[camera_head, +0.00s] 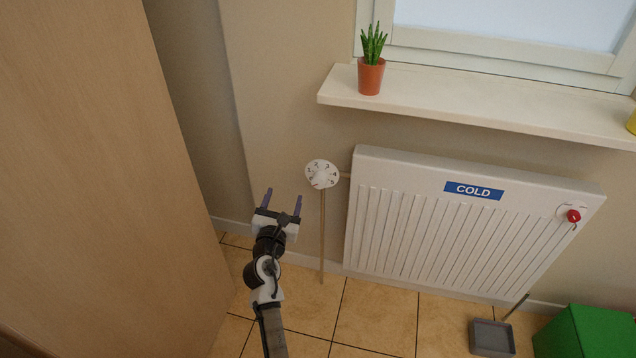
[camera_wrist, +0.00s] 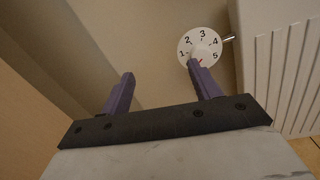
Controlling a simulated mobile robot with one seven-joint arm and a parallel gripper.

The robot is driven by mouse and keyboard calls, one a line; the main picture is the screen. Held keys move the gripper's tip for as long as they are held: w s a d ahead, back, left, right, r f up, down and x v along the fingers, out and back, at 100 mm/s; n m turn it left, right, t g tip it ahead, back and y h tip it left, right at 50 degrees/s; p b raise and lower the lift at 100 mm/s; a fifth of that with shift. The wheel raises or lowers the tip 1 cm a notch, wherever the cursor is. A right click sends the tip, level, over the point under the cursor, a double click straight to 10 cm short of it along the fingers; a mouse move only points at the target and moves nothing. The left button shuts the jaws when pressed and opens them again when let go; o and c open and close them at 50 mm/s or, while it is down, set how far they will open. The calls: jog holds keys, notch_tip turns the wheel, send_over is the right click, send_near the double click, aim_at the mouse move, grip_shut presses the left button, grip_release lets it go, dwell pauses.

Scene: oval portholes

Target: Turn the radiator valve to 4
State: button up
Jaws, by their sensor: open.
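The radiator valve is a round white dial (camera_head: 322,174) with dark numbers, at the radiator's left end above a thin upright pipe. In the wrist view the dial (camera_wrist: 202,44) shows 1 to 5 around its face, with a small red mark low on it. My right finger overlaps its lower edge there, and I cannot tell which number is set. My gripper (camera_head: 283,196) is open and empty, with its two purple fingers apart, to the left of and lower than the dial in the head view. In the wrist view the gripper (camera_wrist: 160,70) has only wall between its fingertips.
The white radiator (camera_head: 430,230) bears a blue COLD sign (camera_head: 474,190) and a red knob (camera_head: 573,216) at right. A sill (camera_head: 460,108) with a potted plant (camera_head: 370,76) juts above. A wooden panel (camera_head: 100,180) stands left. A grey tray (camera_head: 491,338) and green box (camera_head: 588,332) are lower right.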

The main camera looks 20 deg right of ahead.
aim_at(318, 184)
jog(key=s+d+f+n+g+h, duration=0.1)
jog(key=s+d+f+n, duration=0.1)
jog(key=d+f+n, duration=0.3)
jog(key=shift+m, duration=0.5)
jog(key=x, duration=0.9)
jog(key=f+b+x, duration=0.1)
jog(key=x, duration=0.3)
jog(key=shift+d, duration=0.3)
jog(key=c, duration=1)
jog(key=shift+o, duration=0.2)
